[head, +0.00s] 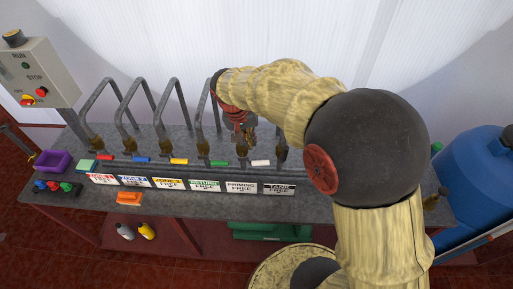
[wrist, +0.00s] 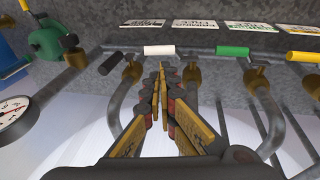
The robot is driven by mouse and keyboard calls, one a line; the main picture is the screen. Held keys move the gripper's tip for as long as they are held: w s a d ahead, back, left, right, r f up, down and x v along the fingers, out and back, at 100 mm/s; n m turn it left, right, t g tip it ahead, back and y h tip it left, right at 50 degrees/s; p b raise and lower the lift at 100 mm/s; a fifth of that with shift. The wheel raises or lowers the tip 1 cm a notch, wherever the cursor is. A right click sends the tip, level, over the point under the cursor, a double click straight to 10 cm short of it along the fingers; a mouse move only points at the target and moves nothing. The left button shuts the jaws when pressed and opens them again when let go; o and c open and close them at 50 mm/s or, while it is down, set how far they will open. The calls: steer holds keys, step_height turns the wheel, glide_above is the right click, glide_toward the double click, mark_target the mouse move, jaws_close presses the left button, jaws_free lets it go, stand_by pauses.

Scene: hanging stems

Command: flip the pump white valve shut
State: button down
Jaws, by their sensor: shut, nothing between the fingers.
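The white valve handle (head: 261,163) is a short white grip on the bench, near the right end of the row of coloured handles. In the wrist view the white handle (wrist: 159,50) lies crosswise, to the right of a brass valve body (wrist: 132,69) on a grey pipe. My gripper (head: 248,141) is in front of the pipes, just left of and above the white handle in the head view. In the wrist view my gripper (wrist: 166,68) has its fingertips together, close below the white handle, with nothing between them. Whether they touch it I cannot tell.
A green handle (wrist: 232,51) and a yellow handle (wrist: 303,57) stand on neighbouring valves. Bent grey pipes (head: 167,92) rise behind the row. A round gauge (wrist: 12,113) is at the left in the wrist view. An orange block (head: 129,198) lies near the bench front.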

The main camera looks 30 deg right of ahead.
mark_target(262, 162)
steer(key=p+x, duration=0.1)
steer(key=x, duration=1.2)
steer(key=shift+s+a+f, duration=0.1)
steer(key=shift+s+f, duration=0.05)
steer(key=shift+f, duration=0.2)
steer(key=shift+s+d+f+t+y, duration=0.15)
steer(key=shift+d+f+t+y, duration=0.1)
steer(key=shift+f+t+y, duration=0.05)
steer(key=shift+s+d+f+b, duration=0.15)
steer(key=shift+d+f+b, duration=0.05)
steer(key=shift+f+b, duration=0.45)
steer(key=shift+r, duration=0.25)
